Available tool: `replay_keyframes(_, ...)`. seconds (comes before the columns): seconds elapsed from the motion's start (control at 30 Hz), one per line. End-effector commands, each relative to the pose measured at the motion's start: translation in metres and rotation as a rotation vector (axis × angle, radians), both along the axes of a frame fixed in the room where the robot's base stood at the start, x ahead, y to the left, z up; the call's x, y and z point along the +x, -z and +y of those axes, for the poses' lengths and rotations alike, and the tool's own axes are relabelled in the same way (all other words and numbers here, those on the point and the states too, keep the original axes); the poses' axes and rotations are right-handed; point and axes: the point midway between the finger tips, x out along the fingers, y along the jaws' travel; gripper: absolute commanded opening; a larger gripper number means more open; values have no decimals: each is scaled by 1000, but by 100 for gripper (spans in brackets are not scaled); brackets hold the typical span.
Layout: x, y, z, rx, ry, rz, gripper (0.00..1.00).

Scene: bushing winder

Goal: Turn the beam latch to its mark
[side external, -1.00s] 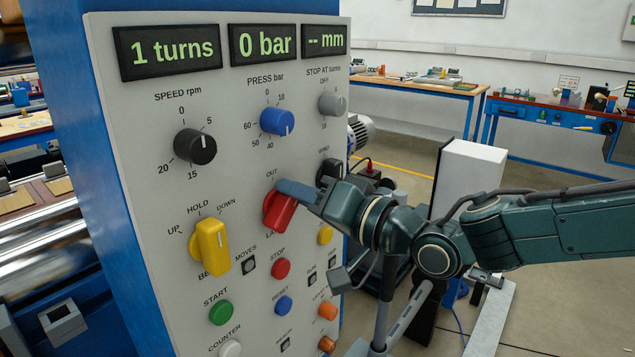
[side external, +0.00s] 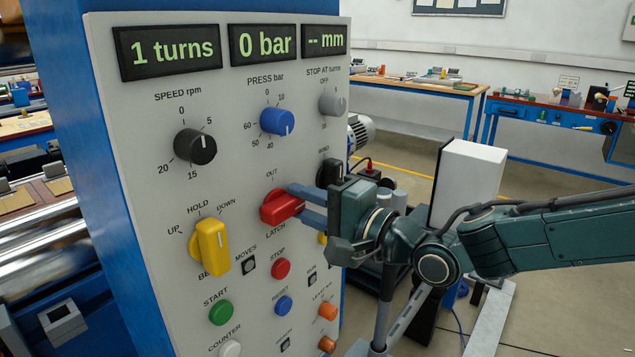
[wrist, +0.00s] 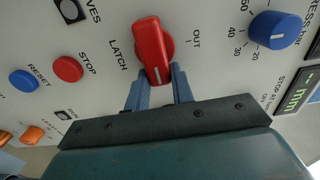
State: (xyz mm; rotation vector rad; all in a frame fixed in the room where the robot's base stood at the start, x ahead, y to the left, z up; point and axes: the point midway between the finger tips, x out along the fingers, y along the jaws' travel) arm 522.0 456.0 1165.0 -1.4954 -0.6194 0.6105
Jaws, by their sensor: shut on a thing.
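The red beam latch knob (side external: 280,207) is on the grey panel, with OUT printed above it and LATCH below. It lies nearly level in the side view, with one end to the right. The knob also shows in the wrist view (wrist: 151,45), where a white line marks the end nearest my gripper. My gripper (side external: 299,204) is shut on that end, one finger on each side. Both fingers show in the wrist view (wrist: 160,76). The OUT tick lies off the line of the knob. No mark other than OUT is clear to me.
A yellow knob (side external: 211,247) with UP, HOLD and DOWN is at the left. A red STOP button (side external: 281,268) and a blue RESET button (side external: 283,305) sit below the latch. The blue PRESS knob (side external: 277,121) is above. Another yellow control is mostly hidden behind my gripper.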

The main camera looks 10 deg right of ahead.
Motion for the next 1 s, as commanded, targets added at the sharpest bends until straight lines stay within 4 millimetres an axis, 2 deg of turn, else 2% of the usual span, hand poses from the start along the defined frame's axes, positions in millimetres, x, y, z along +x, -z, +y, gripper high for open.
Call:
replay_keyframes(0.5, 0, 2, 0, 22, 0, 25, 1)
replay_keyframes(0.53, 0, 2, 0, 22, -1, 25, 26)
replay_keyframes(0.63, 0, 2, 0, 22, -1, 23, 45)
replay_keyframes(1.0, -1, 1, -1, 21, 0, 22, 45)
